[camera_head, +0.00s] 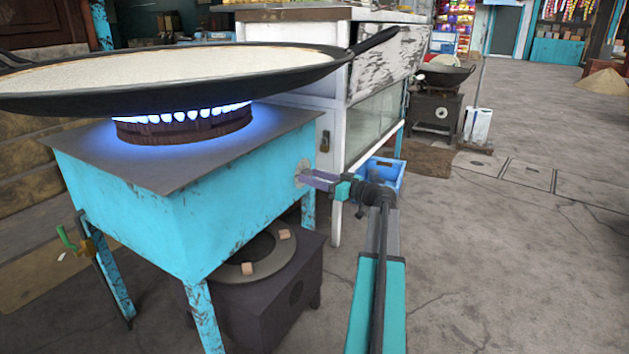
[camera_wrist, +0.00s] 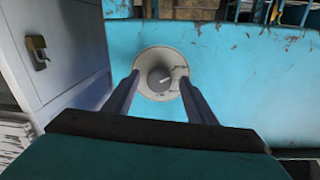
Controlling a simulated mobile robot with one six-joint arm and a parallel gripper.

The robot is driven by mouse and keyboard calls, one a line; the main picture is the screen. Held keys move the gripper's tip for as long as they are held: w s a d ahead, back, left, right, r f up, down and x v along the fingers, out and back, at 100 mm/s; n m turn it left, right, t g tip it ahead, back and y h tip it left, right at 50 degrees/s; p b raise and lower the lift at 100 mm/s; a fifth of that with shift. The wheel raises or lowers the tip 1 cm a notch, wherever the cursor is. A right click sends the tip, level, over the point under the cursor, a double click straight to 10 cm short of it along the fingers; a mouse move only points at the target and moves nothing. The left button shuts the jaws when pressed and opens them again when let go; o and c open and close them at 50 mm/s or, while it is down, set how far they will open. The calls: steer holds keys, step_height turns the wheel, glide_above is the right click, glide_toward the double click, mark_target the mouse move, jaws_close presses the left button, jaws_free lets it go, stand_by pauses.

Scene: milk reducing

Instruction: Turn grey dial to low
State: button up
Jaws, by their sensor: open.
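The grey dial (camera_wrist: 160,78) sits on a round pale plate on the turquoise stove's side, with a light pointer mark tilted up to the right. In the head view the dial's plate (camera_head: 300,171) is partly hidden by my gripper (camera_head: 306,177). In the wrist view my gripper (camera_wrist: 159,82) is open, with one finger on each side of the dial and the tips over the plate's edges. I cannot tell whether a finger touches the dial. The burner (camera_head: 184,125) above is lit with a blue flame.
A wide black pan (camera_head: 330,72) of white liquid rests over the burner, its handle reaching right. A white cabinet (camera_head: 340,110) with a padlock (camera_wrist: 37,52) stands close beside the stove. A blue crate (camera_head: 385,172) sits behind my gripper. Open floor lies to the right.

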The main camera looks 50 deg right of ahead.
steer(key=c, duration=1)
steer(key=shift+c, duration=0.2)
